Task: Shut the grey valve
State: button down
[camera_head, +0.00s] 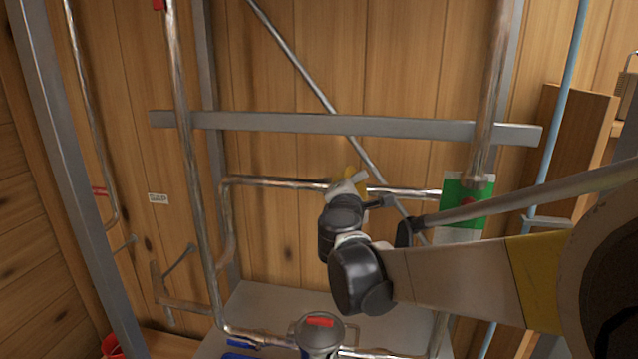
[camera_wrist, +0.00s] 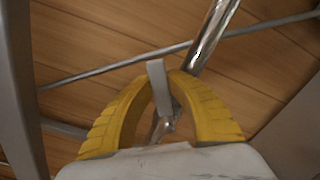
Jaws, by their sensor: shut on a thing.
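The grey valve's flat handle (camera_wrist: 157,85) stands up between the two yellow fingers of my gripper (camera_wrist: 164,80) in the wrist view. The fingers curve in from both sides and their tips close on the handle. The metal pipe (camera_wrist: 212,37) runs up and to the right behind them. In the head view, my gripper (camera_head: 350,177) is at the horizontal pipe (camera_head: 275,182), where a small piece of the grey handle (camera_head: 361,181) shows. The gripper and wrist hide the valve's body and part of the pipe there.
A grey crossbar (camera_head: 285,122) and a slanting rod (camera_head: 300,64) lie behind and above my gripper. A green and white panel (camera_head: 455,195) is to the right. Vertical pipes stand on both sides.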

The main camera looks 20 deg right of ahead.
jog(key=n, duration=0.1)
jog(key=a+r+n, duration=0.1)
jog(key=shift+w+r+n+p, duration=0.3)
jog(key=shift+w+n, duration=0.05)
jog(key=shift+n, duration=0.05)
jog(key=n, duration=0.1)
jog(key=a+r+n, duration=0.1)
jog(key=shift+w+a+n, duration=0.15)
jog(key=shift+w+n, duration=0.25)
jog(key=shift+w+a+r+n, duration=0.15)
jog(key=shift+w+a+n, duration=0.15)
jog(key=shift+n, duration=0.3)
jog(key=shift+w+a+r+n, duration=0.15)
jog(key=shift+a+n, duration=0.15)
jog(key=shift+n, duration=0.3)
jog(key=shift+w+a+r+n, duration=0.1)
jog(key=shift+w+a+n, duration=0.3)
jog(key=shift+n, duration=0.5)
jog(key=shift+w+a+r+n, duration=0.15)
jog(key=shift+a+n, duration=0.35)
jog(key=shift+n, duration=0.4)
jog(key=shift+f, duration=0.1)
jog(key=c, duration=1.3)
grip_release()
jog(key=shift+a, duration=0.1)
